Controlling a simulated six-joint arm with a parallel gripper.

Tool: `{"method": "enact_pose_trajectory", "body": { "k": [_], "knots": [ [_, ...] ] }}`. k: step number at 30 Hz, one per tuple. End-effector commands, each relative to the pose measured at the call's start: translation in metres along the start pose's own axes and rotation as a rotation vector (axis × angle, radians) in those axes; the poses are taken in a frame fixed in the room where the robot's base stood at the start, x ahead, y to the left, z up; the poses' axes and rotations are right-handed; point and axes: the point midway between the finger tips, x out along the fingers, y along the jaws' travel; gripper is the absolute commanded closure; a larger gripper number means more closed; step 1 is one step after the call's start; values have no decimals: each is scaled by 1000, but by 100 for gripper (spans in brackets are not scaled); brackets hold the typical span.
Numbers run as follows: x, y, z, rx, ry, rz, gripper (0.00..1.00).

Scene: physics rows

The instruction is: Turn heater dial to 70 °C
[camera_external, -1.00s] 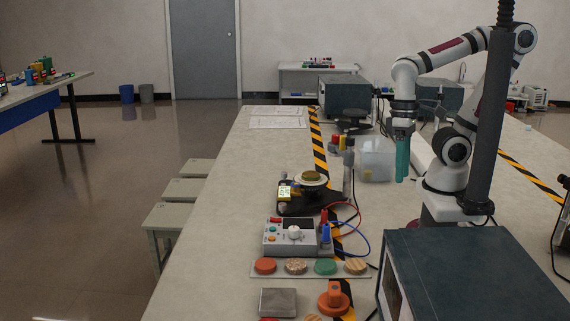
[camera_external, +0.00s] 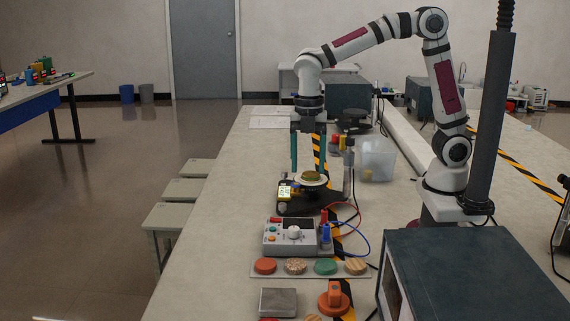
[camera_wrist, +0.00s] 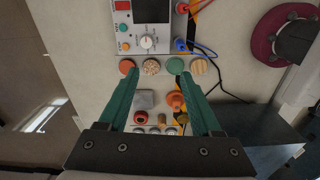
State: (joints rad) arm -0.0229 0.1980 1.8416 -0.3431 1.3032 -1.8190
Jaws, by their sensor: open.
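I cannot tell for certain which part is the heater dial. In the wrist view my gripper (camera_wrist: 162,77) is open and empty; the knob lies beyond the fingertips. No dial scale is readable.
A strip with several round discs (camera_external: 265,266) lies in front of the grey box. A metal block (camera_external: 278,302) and an orange knob-like piece (camera_external: 334,298) are nearer still. Red and blue cables (camera_external: 360,241) loop right of the box. A clear bin (camera_external: 377,158) stands behind.

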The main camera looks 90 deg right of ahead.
Motion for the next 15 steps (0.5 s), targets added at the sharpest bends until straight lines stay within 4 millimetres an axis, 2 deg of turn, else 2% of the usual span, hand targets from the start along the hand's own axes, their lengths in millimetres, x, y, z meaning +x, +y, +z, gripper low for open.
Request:
{"method": "enact_pose_trajectory", "body": {
  "k": [1, 3, 8, 15],
  "knots": [
    [6, 13, -1, -108, -8, -1, 34],
    [11, 26, -1, -230, -15, 1, 34],
    [25, 32, -1, -306, -21, 1, 34],
    [86, 31, 0, -302, -20, -2, 34]
  ]
}}
